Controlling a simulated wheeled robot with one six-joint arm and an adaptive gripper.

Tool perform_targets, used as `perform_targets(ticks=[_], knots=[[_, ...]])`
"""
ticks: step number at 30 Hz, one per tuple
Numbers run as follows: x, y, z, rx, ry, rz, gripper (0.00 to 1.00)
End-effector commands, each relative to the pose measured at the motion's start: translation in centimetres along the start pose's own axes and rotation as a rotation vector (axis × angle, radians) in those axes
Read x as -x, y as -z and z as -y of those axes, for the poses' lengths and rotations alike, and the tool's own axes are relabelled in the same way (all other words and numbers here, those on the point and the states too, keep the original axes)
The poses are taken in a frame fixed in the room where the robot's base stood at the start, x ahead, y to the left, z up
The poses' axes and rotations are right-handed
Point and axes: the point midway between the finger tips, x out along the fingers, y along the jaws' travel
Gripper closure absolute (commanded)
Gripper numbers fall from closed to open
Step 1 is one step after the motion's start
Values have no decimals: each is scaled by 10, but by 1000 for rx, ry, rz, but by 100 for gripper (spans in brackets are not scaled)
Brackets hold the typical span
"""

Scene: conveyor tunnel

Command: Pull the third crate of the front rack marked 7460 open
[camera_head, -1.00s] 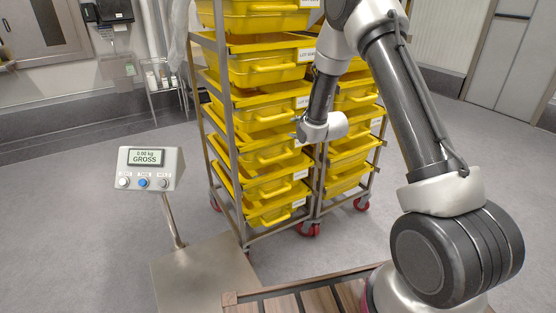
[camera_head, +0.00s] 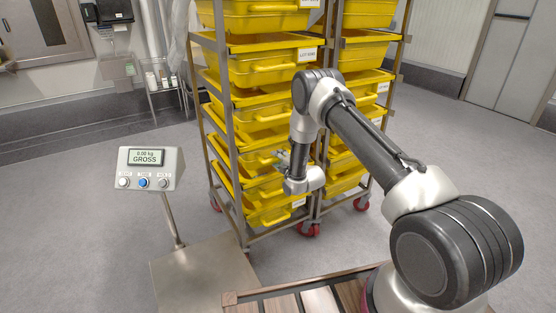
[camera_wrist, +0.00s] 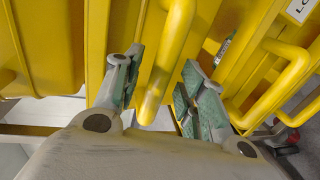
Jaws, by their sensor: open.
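The front rack (camera_head: 226,120) is a metal frame on red wheels, holding a column of yellow crates with white labels; the number 7460 is not legible. My gripper (camera_head: 283,160) is at the front of a lower crate (camera_head: 240,168), third or so from the bottom; my arm hides part of this column. In the wrist view my gripper (camera_wrist: 163,70) is open. A yellow handle bar (camera_wrist: 172,55) runs between its two green-padded fingers, and I cannot tell whether either finger touches it. No crate visibly sticks out of the rack.
A second rack of yellow crates (camera_head: 367,48) stands close on the right. A scale display (camera_head: 148,168) on a post and its metal platform (camera_head: 200,278) stand front left. A slatted wooden surface (camera_head: 318,300) lies in front. Grey floor is clear at left.

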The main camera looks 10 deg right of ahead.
Motion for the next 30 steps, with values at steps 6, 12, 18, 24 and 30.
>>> perform_targets(ticks=[6, 12, 18, 24, 30], knots=[[-11, 0, 0, -1, 1, 1, 59], [-11, 0, 0, -1, 1, 1, 63], [-10, 0, 0, -1, 1, 1, 99], [-10, 0, 0, -1, 1, 1, 100], [-10, 0, 1, -2, 2, 1, 100]])
